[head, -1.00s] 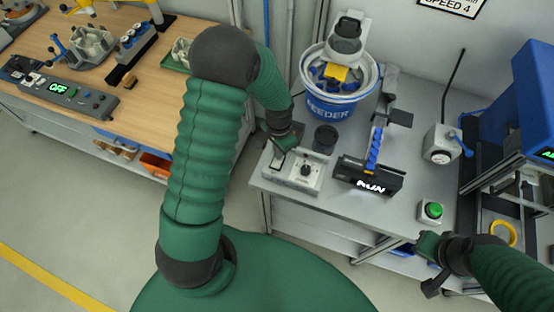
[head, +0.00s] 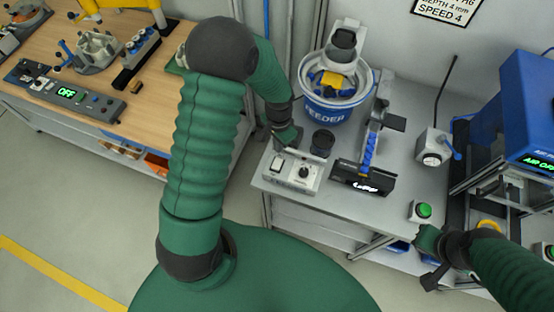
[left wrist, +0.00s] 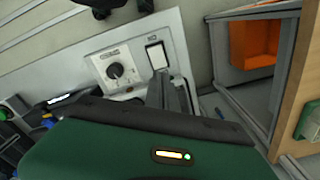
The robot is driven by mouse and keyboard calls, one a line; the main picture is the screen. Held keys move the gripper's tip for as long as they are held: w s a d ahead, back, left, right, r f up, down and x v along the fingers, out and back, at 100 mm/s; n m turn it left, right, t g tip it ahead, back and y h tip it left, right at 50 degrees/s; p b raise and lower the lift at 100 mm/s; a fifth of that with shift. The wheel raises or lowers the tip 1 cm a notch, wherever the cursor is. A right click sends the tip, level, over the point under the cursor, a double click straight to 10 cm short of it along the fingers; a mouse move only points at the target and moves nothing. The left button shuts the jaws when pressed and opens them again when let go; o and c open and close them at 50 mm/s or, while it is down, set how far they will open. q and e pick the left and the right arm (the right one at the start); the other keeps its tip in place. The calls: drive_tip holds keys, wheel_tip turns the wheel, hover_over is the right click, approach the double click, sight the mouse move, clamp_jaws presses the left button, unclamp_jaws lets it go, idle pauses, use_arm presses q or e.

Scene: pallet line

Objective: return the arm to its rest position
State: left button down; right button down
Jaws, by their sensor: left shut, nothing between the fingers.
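My left gripper (head: 282,148) is shut and empty, just above the back edge of a grey control box (head: 302,184) with a white rocker switch (head: 276,163) and a black knob (head: 303,172). In the left wrist view the fingers (left wrist: 170,92) show beside the rocker switch (left wrist: 157,55), with the knob (left wrist: 115,70) to its left. I cannot tell whether the fingertips touch the box. My left arm arches across the middle of the head view. My right gripper (head: 432,279) hangs at the lower right, by the bench's front edge; its jaw opening is unclear.
A blue-and-white feeder bowl (head: 335,90), a dark cup (head: 323,142) and a track with blue parts (head: 368,152) stand close by on the grey bench. A green button box (head: 422,211) is near my right gripper. A wooden bench (head: 150,112) lies left, with an open gap between benches.

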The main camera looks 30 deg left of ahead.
use_arm(q)
drive_tip(key=shift+d, duration=0.1)
use_arm(e)
drive_tip(key=shift+f, duration=0.1)
